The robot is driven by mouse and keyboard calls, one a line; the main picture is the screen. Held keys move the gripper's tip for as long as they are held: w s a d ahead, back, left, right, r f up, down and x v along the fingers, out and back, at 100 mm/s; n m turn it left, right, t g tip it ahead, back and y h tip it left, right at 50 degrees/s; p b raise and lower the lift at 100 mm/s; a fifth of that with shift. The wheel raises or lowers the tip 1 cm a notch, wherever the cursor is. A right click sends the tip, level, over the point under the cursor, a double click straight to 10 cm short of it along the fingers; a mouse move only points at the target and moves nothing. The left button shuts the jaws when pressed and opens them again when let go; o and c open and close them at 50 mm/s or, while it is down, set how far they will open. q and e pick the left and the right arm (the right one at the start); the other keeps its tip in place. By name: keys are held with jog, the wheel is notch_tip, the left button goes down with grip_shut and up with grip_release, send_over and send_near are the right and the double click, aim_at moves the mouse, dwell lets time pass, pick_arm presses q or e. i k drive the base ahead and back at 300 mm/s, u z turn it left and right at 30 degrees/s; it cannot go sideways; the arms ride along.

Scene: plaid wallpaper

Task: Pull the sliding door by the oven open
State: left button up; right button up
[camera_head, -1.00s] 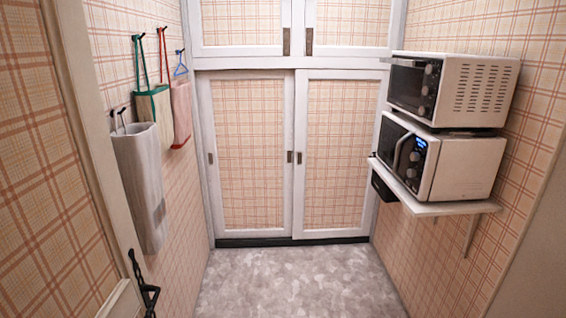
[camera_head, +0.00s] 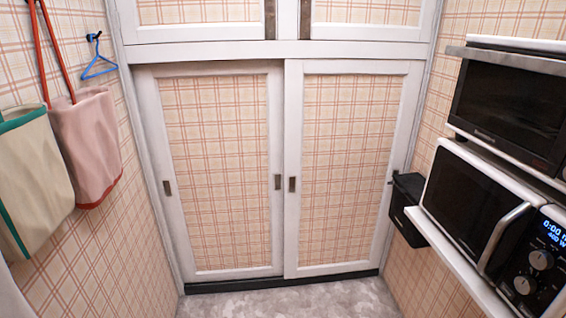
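Two plaid sliding doors with white frames stand ahead in the head view, both closed. The right sliding door (camera_head: 345,165) is the one nearer the ovens, and its dark recessed handle (camera_head: 292,184) is on its left edge. The left sliding door (camera_head: 220,170) has one handle (camera_head: 167,187) at its left edge and another (camera_head: 277,182) at its right edge. The toaster oven (camera_head: 505,110) sits above the microwave (camera_head: 480,205) on the right wall. Neither of my grippers shows in this view.
A white shelf (camera_head: 450,262) carries the microwave and juts out at the right. A black bin (camera_head: 405,205) hangs beside it. Cloth bags (camera_head: 88,145) and a blue hanger (camera_head: 98,66) hang on the left wall. The grey floor (camera_head: 290,300) before the doors is clear.

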aim_at(348, 123)
jog(key=i, duration=2.2)
jog(key=u, duration=0.95)
